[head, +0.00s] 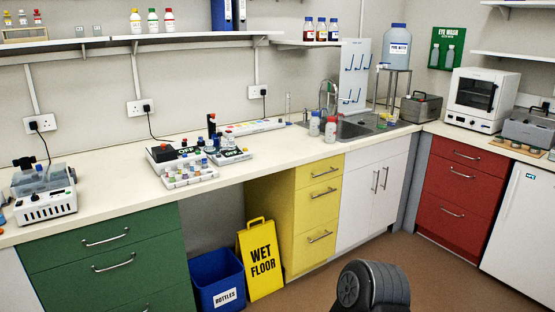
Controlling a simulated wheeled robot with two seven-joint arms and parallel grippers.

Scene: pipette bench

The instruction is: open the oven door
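The oven (482,97) is a white box on the counter at the right, near the room's corner. Its door (474,93) has a dark window in a white frame and looks closed; shelf lines show faintly behind the glass. The handle is too small to make out clearly. A dark grey rounded part of one of my arms shows at the bottom, right of the middle, far from the oven. No fingertips of either gripper are in view.
A grey lidded box (421,107) stands left of the oven, a grey device (529,127) right of it. Red drawers (458,190) are below, a white fridge (520,225) to their right. A yellow wet floor sign (261,260) and blue bin (217,280) stand left. Brown floor (425,280) is clear.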

